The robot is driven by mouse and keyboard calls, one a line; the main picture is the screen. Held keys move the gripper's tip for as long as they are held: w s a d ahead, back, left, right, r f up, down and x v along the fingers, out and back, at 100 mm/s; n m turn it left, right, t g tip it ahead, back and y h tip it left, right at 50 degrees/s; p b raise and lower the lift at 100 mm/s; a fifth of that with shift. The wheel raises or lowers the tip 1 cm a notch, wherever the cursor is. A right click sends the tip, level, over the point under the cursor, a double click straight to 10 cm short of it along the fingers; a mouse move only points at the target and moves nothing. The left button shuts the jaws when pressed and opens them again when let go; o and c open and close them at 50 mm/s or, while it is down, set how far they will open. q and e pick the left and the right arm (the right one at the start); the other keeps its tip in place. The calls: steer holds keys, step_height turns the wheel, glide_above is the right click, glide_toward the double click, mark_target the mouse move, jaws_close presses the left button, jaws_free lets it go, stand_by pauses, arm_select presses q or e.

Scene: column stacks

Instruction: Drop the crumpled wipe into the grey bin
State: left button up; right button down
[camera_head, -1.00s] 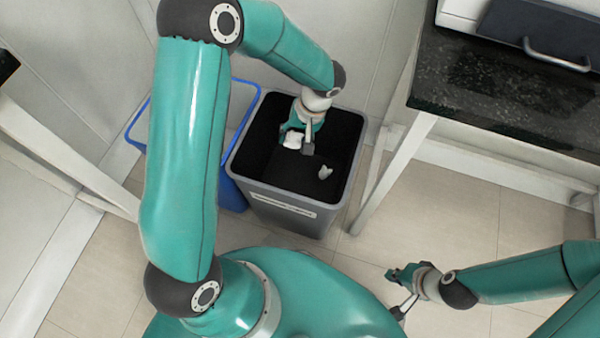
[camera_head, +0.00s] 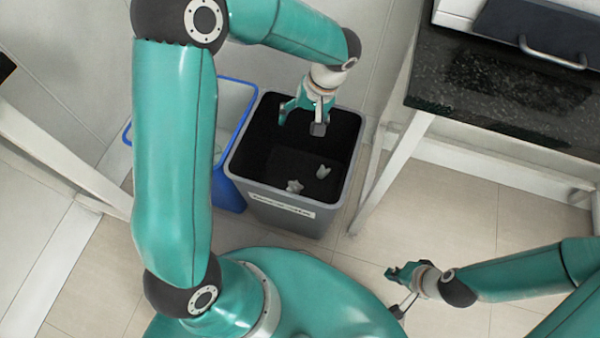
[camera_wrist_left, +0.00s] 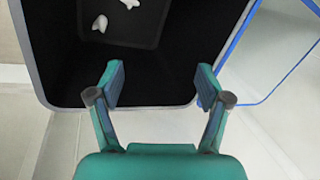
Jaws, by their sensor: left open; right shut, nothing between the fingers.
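The grey bin (camera_head: 240,172) stands on the floor with a dark inside and a pale label on its front. The crumpled white wipe (camera_head: 295,186) lies inside it, towards the front; it also shows at the top edge of the left wrist view (camera_wrist_left: 130,3). A second whitish scrap (camera_head: 323,171) lies to its right in the bin, also seen in the left wrist view (camera_wrist_left: 99,23). My left gripper (camera_head: 301,123) is open and empty over the bin, its fingers apart in the left wrist view (camera_wrist_left: 160,84). My right gripper (camera_head: 396,291) is shut and empty, away from the bin.
A blue-rimmed bin (camera_head: 243,82) stands close against the grey bin's left side. A table with a dark speckled top (camera_head: 440,95) and white legs stands to the right. A wall is behind the bins. Tiled floor (camera_head: 450,210) is clear at the right.

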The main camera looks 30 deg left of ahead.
arm_select(q)
steer(key=shift+v, duration=2.35)
